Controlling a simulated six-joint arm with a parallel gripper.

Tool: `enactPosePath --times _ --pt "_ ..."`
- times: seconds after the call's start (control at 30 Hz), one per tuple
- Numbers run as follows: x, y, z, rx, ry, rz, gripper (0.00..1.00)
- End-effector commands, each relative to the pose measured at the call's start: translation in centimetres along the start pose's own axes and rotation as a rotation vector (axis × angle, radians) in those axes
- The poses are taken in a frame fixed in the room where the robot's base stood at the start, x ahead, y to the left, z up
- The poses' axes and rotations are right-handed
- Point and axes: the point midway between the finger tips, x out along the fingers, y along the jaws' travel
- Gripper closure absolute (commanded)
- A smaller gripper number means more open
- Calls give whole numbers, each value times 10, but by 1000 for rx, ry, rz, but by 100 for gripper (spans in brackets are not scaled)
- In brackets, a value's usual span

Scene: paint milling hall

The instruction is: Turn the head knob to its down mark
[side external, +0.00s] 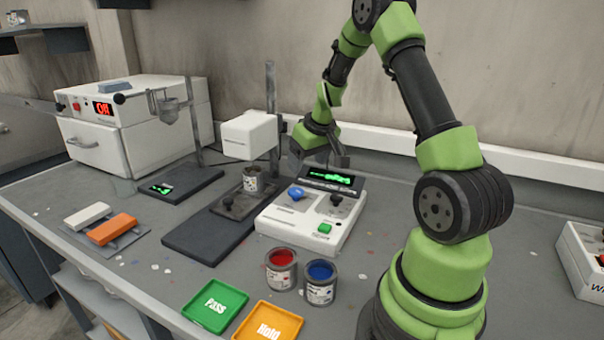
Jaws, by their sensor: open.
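A white control console (282,222) stands mid-bench with a tilted green-lit display (331,178) at its back. On its top are a blue knob (295,193), a black knob (336,200) and a green button (324,228). The labels are too small to read, so I cannot tell which is the head knob or where its marks lie. A white head (250,136) is on a dark post, above a small can (252,180). My gripper (320,164) is open, above and behind the console near the display, apart from both knobs. I see nothing between its fingers.
Open red (281,270) and blue (320,283) paint cans stand before the console. Green Pass (215,305) and orange Hold (268,322) trays lie at the front edge. A white oven-like box (140,125) and a dark scale (180,186) are left. The post stands close beside my gripper.

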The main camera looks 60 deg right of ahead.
Motion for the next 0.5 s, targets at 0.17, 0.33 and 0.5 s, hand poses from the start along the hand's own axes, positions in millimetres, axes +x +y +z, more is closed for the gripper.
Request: enactPosePath --times 0.17,0.33,0.5 --pt "0 9 0 -157 -1 -70 30" --pt "1 12 -2 -258 15 -114 30" --pt "16 10 -2 -276 17 -122 30"
